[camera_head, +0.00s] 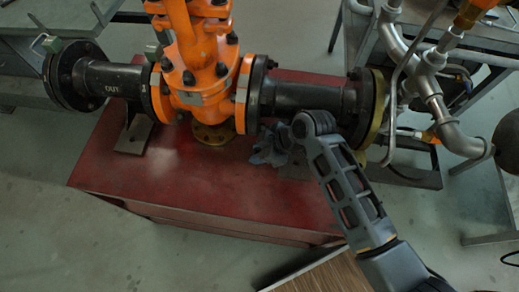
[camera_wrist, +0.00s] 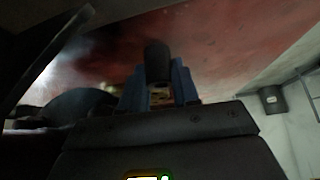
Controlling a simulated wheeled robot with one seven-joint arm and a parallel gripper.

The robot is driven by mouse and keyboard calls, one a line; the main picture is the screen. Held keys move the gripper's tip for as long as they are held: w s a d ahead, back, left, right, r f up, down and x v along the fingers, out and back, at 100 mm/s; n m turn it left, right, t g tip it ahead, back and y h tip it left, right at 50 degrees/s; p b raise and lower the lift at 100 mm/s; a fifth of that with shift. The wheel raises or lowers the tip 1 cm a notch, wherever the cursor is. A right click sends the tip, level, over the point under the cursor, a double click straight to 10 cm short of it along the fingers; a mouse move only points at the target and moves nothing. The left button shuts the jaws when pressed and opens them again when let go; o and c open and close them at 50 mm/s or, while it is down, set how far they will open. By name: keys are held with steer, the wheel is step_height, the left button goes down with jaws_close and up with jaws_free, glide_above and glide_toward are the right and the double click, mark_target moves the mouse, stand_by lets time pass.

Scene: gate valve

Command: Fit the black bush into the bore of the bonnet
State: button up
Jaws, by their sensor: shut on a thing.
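In the wrist view my gripper (camera_wrist: 158,88) has its blue fingers on either side of a dark, rounded cylinder, the black bush (camera_wrist: 157,62), and is shut on it. The red bench top shows behind it. In the head view my arm reaches to the front of the pipe, right of the orange valve (camera_head: 202,75); I cannot make out the bush there. The valve's upper orange part, apparently the bonnet (camera_head: 205,42), rises to the top edge of the picture. No bore shows clearly in either view.
The valve and its black flanged pipes (camera_head: 310,98) stand over a red bench (camera_head: 165,165). A yellow flange (camera_head: 213,134) is below the valve. Grey pipework (camera_head: 432,100) crowds the right. The bench's front left is clear.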

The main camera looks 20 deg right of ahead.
steer(key=shift+f, duration=0.15)
steer(key=o, duration=1)
steer(key=shift+o, duration=0.2)
steer(key=shift+r, duration=0.25)
steer(key=v, duration=1.2)
